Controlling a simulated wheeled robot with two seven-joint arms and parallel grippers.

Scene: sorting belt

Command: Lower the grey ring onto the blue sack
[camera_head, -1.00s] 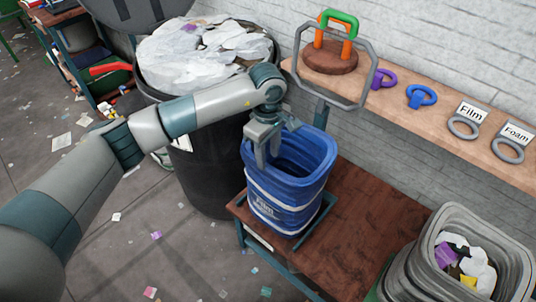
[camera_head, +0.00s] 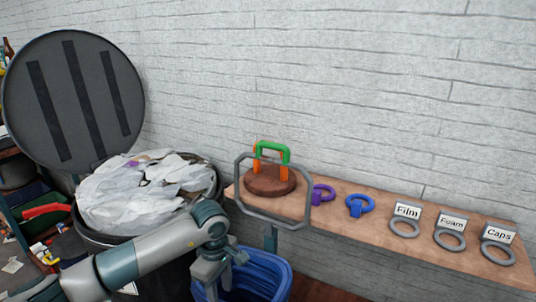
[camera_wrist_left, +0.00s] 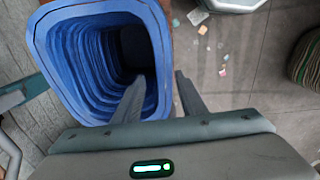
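The blue sack (camera_head: 262,274) stands open-mouthed below the shelf; its lower part is out of the head view. In the left wrist view its rim and dark inside fill the upper left (camera_wrist_left: 105,55). A large octagonal grey ring (camera_head: 238,180) stands upright at the shelf's front edge, above and behind the sack, apart from it. My left gripper (camera_wrist_left: 160,77) is open at the sack's rim, with one finger over the mouth and the other outside. It also shows at the sack's left side in the head view (camera_head: 212,286). My right gripper is not in view.
The shelf (camera_head: 370,228) holds a brown disc (camera_head: 269,181) with green and orange handles, purple (camera_head: 322,194) and blue (camera_head: 359,205) clips, and small grey rings labelled Film (camera_head: 404,228), Foam (camera_head: 449,240) and Caps (camera_head: 496,254). A full black bin (camera_head: 145,197) stands left.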

